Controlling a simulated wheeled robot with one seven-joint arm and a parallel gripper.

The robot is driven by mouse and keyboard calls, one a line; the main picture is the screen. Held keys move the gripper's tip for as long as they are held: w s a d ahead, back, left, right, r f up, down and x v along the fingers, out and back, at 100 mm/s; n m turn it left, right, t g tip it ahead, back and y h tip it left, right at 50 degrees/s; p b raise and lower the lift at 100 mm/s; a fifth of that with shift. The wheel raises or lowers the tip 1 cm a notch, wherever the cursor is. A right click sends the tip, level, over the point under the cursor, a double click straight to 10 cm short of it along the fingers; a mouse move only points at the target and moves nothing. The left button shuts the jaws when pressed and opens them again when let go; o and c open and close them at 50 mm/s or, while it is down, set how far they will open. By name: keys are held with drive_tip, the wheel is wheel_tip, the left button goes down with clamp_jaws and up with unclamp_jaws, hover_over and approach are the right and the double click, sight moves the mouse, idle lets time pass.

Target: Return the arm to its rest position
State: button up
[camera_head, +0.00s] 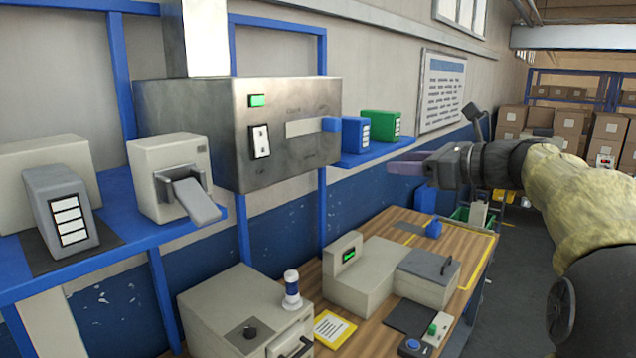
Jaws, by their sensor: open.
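My gripper (408,164) is at the end of my arm, which reaches in from the right side of the head view. Its purple-grey fingers point left, towards the blue shelf that holds the green box. The gripper is open and nothing shows between its fingers. It is raised above the wooden workbench (462,246), apart from the things on it. The rear of my arm is cut off by the right edge of the view.
A steel machine (290,95) is on the left wall. A blue box (355,134) and a green box (381,125) stand on the shelf near my gripper. A grey bench device (372,280) is below.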

drive_tip(key=s+a+f+n+g+h, duration=0.2)
drive_tip(key=f+n, duration=0.1)
drive_tip(key=f, duration=0.5)
drive_tip(key=s+a+f+n+g+h, duration=0.1)
drive_tip(key=s+f+n+g+h, duration=0.1)
drive_tip(key=f, duration=0.6)
drive_tip(key=s+a+f+n+g+h, duration=0.2)
drive_tip(key=f+n, duration=0.1)
drive_tip(key=f, duration=0.6)
drive_tip(key=s+f+n+g+h, duration=0.2)
drive_tip(key=s+f+n+h, duration=0.3)
drive_tip(key=s+f+n, duration=1.1)
drive_tip(key=shift+s+d+n+g, duration=0.15)
drive_tip(key=shift+s+n+g, duration=0.3)
drive_tip(key=shift+n, duration=0.35)
